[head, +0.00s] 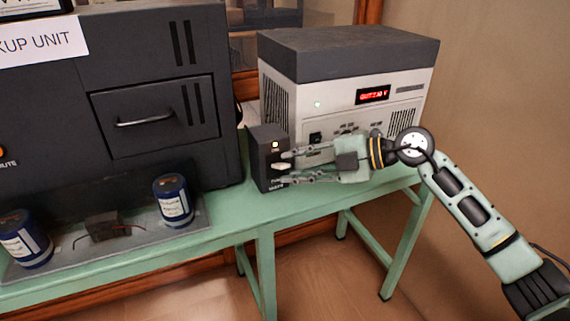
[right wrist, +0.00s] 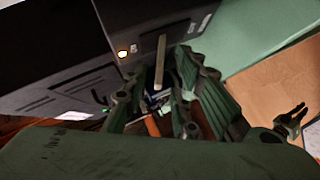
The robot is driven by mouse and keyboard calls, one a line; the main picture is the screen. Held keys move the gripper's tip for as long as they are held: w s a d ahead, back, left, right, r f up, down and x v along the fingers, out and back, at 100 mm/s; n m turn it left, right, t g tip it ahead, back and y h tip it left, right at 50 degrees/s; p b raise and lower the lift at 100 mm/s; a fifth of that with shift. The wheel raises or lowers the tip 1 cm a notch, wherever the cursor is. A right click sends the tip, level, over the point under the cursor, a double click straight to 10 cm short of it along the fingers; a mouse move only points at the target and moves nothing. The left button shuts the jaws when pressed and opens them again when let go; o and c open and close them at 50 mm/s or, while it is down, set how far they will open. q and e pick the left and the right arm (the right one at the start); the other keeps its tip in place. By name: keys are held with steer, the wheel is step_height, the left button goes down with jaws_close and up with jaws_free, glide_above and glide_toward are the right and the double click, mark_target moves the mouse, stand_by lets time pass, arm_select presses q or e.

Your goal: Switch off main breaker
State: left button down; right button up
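The main breaker is a small dark box (head: 266,158) on the green table. Its front carries a lit yellow lamp and a pale lever (head: 281,166). My right gripper (head: 287,167) is at this front, its fingers apart, one above and one below the lever. In the right wrist view the lever (right wrist: 160,61) stands out from the dark panel near the fingertips, with the lamp (right wrist: 123,53) beside it. I cannot tell whether a finger touches the lever. A small two-pronged claw at the right edge of the wrist view looks like my left gripper (right wrist: 296,115), prongs apart.
A grey-and-white power unit (head: 345,90) with a red display stands behind my right gripper. A large dark backup unit (head: 150,90) stands left of the breaker.

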mark_target(277, 165)
steer(key=shift+x, duration=1.45)
steer(key=shift+c, duration=0.6)
jaws_close()
